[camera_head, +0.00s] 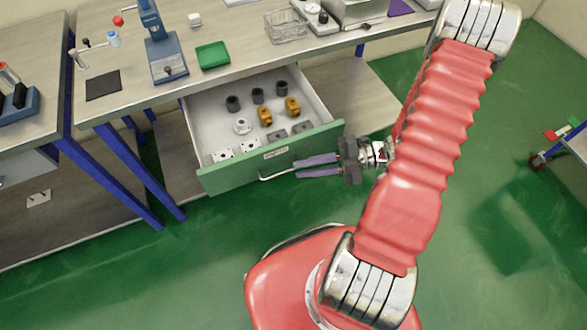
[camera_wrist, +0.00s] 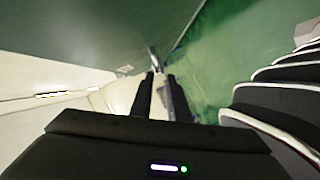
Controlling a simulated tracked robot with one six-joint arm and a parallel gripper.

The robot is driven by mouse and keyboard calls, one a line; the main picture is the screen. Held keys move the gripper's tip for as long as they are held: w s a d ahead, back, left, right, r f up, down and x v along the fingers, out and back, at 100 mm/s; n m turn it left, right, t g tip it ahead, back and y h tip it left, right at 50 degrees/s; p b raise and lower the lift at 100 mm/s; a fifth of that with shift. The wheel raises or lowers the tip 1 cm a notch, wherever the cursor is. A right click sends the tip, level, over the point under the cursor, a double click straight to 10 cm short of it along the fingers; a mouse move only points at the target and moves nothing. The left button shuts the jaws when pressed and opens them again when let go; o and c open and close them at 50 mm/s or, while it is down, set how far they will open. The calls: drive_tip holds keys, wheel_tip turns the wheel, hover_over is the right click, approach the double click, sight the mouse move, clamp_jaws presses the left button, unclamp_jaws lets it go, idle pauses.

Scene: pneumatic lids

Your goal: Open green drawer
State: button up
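The green-fronted drawer (camera_head: 225,180) is pulled out from under the workbench, and its inside shows from above. Its pale bar handle (camera_head: 277,175) is on the front. In the wrist view the green front fills the upper left, and a short piece of the handle (camera_wrist: 153,58) shows just beyond the fingertips. My gripper (camera_head: 296,168) is at the right end of the handle, coming from the right. Its two dark fingers (camera_wrist: 160,76) stand apart with a gap between them. Whether they touch the handle cannot be told.
The drawer holds dark cylinders (camera_head: 257,95), yellow parts (camera_head: 265,116) and pale and grey blocks. The workbench (camera_head: 240,60) above carries a green tray (camera_head: 213,55), a blue stand (camera_head: 165,55) and a wire basket (camera_head: 286,25). Green floor in front is clear. A cart (camera_head: 572,140) stands right.

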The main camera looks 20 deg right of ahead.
drive_tip(key=v, duration=0.6)
drive_tip(key=shift+d, duration=0.4)
drive_tip(key=shift+s+n, duration=0.1)
drive_tip(key=shift+n, duration=0.2)
